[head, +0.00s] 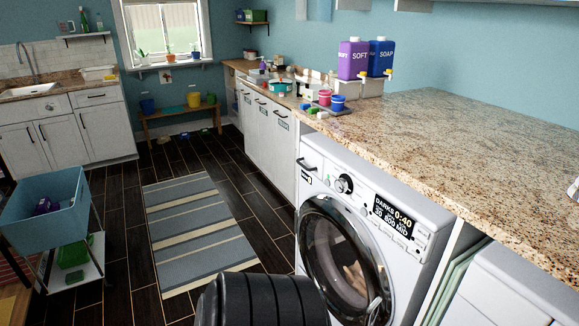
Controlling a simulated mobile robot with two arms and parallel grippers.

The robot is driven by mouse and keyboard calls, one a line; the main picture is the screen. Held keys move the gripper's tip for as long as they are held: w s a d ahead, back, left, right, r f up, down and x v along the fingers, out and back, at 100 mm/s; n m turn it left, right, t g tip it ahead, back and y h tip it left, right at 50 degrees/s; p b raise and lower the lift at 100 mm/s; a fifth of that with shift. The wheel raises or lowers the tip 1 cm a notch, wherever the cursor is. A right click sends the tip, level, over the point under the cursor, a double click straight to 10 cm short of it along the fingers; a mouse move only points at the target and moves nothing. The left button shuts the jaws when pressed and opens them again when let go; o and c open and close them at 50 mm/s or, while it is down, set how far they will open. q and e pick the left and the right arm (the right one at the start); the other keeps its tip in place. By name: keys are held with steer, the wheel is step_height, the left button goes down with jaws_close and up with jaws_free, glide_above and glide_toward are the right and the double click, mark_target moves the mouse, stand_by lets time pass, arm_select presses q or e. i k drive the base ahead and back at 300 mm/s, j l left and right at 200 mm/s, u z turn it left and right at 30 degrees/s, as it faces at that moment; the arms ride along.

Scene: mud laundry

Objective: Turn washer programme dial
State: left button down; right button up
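The white front-loading washer (418,248) stands under the granite counter at the right. Its round programme dial (343,184), dark with a silver rim, is on the upper front panel, between the detergent drawer (310,162) and the black display (393,215). The display reads DARKS, 0:40, 30, 800, MID. The dial's exact pointer position is too small to tell. The round glass door (343,259) is shut, with laundry visible behind the glass. Neither of my grippers is in view, and nothing touches the dial.
The granite counter (440,130) overhangs the washer. Purple SOFT (353,60) and blue SOAP (380,58) bottles stand at its back. A striped rug (197,232) lies on the dark floor to the left. A blue bin cart (45,213) stands at the far left.

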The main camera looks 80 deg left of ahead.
mark_target(344, 183)
steer(key=k+l+u, duration=0.1)
steer(key=u, duration=1.95)
steer(key=j, duration=0.25)
steer(key=i+u, duration=0.05)
